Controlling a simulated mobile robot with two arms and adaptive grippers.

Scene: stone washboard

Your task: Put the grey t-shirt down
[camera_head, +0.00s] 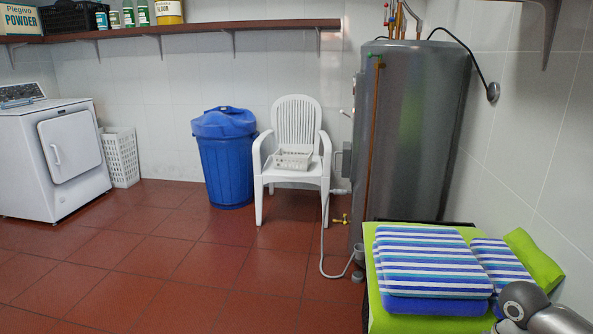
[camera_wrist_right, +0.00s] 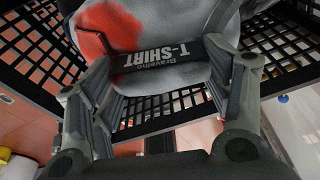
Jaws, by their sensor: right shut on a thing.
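The grey t-shirt (camera_wrist_right: 172,98) shows in the right wrist view with a red-orange patch and a dark label reading "T-SHIRT", upside down in the picture. My right gripper (camera_wrist_right: 160,62) has its two fingers on either side of the labelled part and is shut on the shirt. A black grid-walled basket (camera_wrist_right: 40,45) shows behind and on both sides of the shirt; I cannot tell whether the shirt touches it. The shirt does not show in the head view. My left gripper is not in view.
Striped folded cloths (camera_head: 430,262) lie on a green-covered surface (camera_head: 376,312) at the right, beside my right arm. A grey tank (camera_head: 418,130), white chair (camera_head: 297,122), blue bin (camera_head: 226,170) and washing machine (camera_head: 50,160) stand farther back. The red tiled floor is clear at left.

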